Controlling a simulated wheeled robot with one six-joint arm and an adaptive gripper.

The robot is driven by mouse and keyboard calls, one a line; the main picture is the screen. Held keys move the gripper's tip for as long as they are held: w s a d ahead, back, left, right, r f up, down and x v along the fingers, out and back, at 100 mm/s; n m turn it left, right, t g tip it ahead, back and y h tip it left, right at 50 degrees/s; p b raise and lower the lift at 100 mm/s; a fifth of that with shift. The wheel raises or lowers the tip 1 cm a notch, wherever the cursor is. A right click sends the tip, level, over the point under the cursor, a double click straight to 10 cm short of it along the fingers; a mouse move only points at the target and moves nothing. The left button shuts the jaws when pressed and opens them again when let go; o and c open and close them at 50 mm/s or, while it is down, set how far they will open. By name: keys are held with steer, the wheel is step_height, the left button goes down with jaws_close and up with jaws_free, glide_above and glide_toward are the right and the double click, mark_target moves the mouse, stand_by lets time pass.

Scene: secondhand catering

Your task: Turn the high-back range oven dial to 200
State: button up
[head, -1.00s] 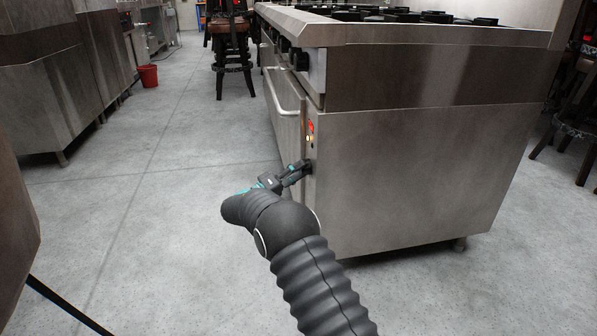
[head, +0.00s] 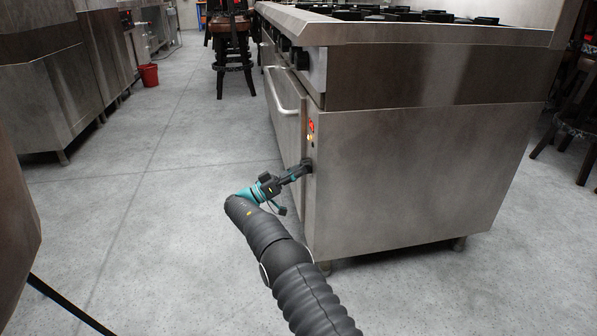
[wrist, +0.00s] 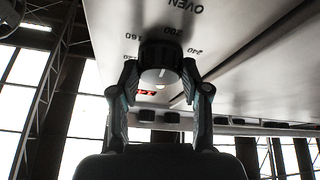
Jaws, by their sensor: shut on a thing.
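The oven dial (wrist: 160,58) is a dark round knob on the range's steel front panel, with a small white mark on its face. In the wrist view, the printing around it includes OVEN, 160, 200 and 240, and looks turned over. I cannot tell which number the white mark points to. My gripper (wrist: 160,75) is shut on the dial, one finger on each side. In the head view my gripper (head: 303,169) reaches the front of the high-back range (head: 410,170) near its right edge, and hides most of the dial.
A red light (head: 311,126) and an amber one sit above the dial. The oven door handle (head: 283,95) runs along the front to the left. A stool (head: 232,50) and a red bucket (head: 149,75) stand farther back.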

steer(key=shift+w+f+m+g+h, duration=0.1)
steer(key=shift+m+g+h, duration=0.3)
steer(key=shift+m, duration=0.5)
steer(key=o, duration=1.1)
steer(key=shift+d, duration=0.1)
steer(key=shift+o, duration=0.2)
step_height(320, 180, up, 10)
steer(key=shift+r, duration=0.1)
